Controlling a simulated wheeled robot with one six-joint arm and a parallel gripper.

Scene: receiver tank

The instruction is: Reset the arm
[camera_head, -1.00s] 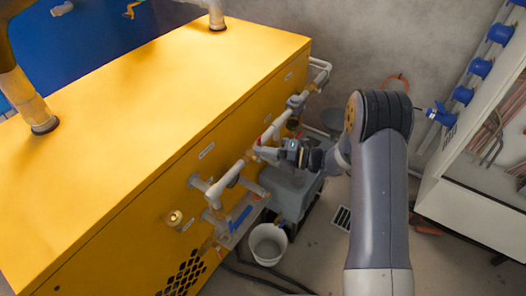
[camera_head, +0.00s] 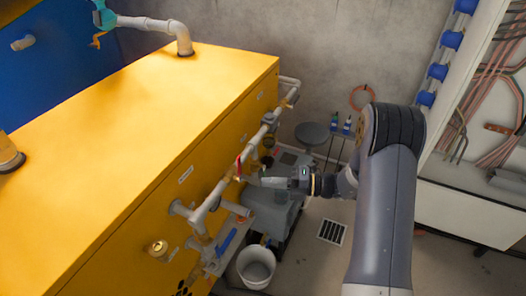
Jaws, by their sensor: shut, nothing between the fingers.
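My arm (camera_head: 383,215) rises from the lower right of the head view and bends at a dark joint near the upper right. Its wrist reaches left to my gripper (camera_head: 254,180), which is shut and empty. The gripper points left, close to the piping and the red valve handle (camera_head: 239,167) on the side of the yellow tank unit (camera_head: 140,130). I cannot tell whether the fingertips touch the pipe or handle.
A grey machine (camera_head: 268,213) stands below the gripper, with a white bucket (camera_head: 256,267) in front. A round stool (camera_head: 312,134) stands behind. A white cabinet (camera_head: 465,207) is at the right. Open floor (camera_head: 320,262) with a drain grate (camera_head: 332,231) lies between.

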